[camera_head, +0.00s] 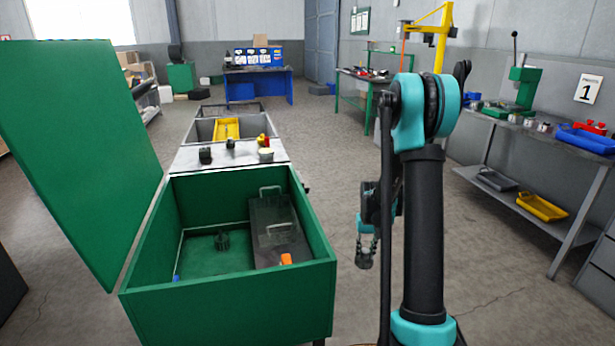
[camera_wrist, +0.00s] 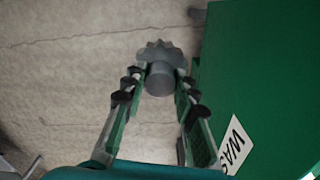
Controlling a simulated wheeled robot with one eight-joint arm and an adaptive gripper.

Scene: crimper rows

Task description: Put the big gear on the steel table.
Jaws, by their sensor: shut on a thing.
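My gripper (camera_wrist: 160,84) is shut on a grey toothed gear (camera_wrist: 158,54), taken as the big gear, gripping its round hub. In the head view my gripper (camera_head: 366,246) points down over the floor, right of the green washer. The held gear is small there, at the fingertips (camera_head: 364,262). A long workbench with a grey top (camera_head: 497,118) stands at the right. A pale grey top (camera_head: 190,157) lies behind the washer, with small dark and yellow parts on it. I cannot tell which of these is the steel table.
The green washer (camera_head: 230,307) stands open, its tall lid (camera_head: 80,150) raised at the left. The floor between washer and workbench is largely clear.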

